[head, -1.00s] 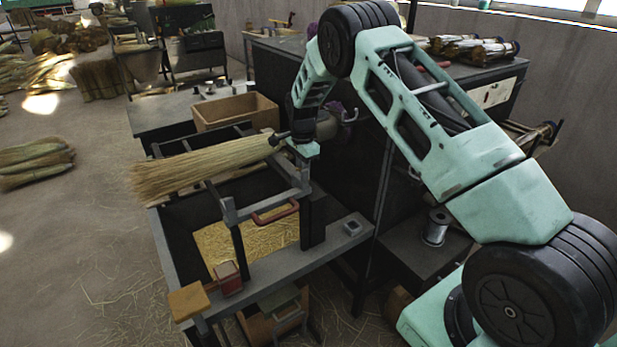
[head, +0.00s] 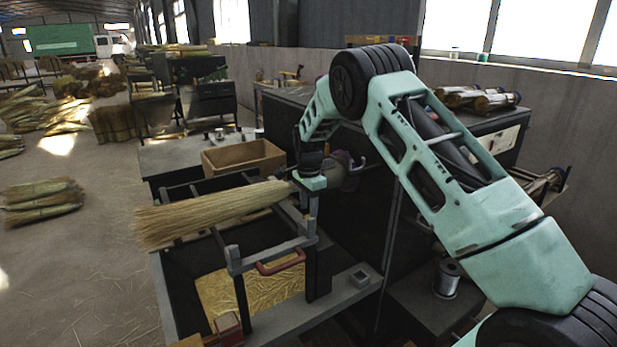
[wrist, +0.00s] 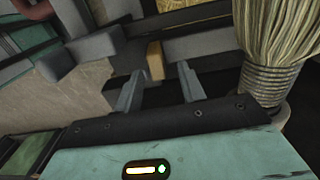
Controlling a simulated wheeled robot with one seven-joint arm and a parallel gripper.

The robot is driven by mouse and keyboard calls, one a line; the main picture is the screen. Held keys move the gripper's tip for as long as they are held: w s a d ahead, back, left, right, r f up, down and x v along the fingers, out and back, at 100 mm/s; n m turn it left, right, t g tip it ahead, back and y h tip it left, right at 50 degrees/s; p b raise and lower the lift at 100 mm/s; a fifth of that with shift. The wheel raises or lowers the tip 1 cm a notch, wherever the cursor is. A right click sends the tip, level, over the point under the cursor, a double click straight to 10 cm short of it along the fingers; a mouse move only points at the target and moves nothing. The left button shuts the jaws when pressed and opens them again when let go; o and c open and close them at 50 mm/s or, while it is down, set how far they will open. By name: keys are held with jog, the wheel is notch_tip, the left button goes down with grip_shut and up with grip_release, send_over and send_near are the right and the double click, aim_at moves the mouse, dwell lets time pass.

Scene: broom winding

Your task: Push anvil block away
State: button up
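My gripper (head: 312,205) points down over the right side of the dark metal winding frame, beside the bound end of a straw broom (head: 215,212). In the wrist view its two grey fingers (wrist: 160,90) stand apart with nothing seen held between them. A small tan block (wrist: 155,60) shows beyond the fingers, on or against the grey bars. A grey block (wrist: 85,65) lies left of the fingers. I cannot tell for sure which of these is the anvil block. The broom's wire-wound neck (wrist: 270,85) is close to the right of the fingers.
The frame has grey bars and a red handle (head: 282,264) at its front. A red block (head: 228,327) sits at the front left corner. A wire spool (head: 447,278) is at right. Straw bundles (head: 42,200) lie on the floor at left.

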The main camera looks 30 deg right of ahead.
notch_tip(320, 180, up, 13)
jog(key=b, duration=0.2)
dwell(0.5)
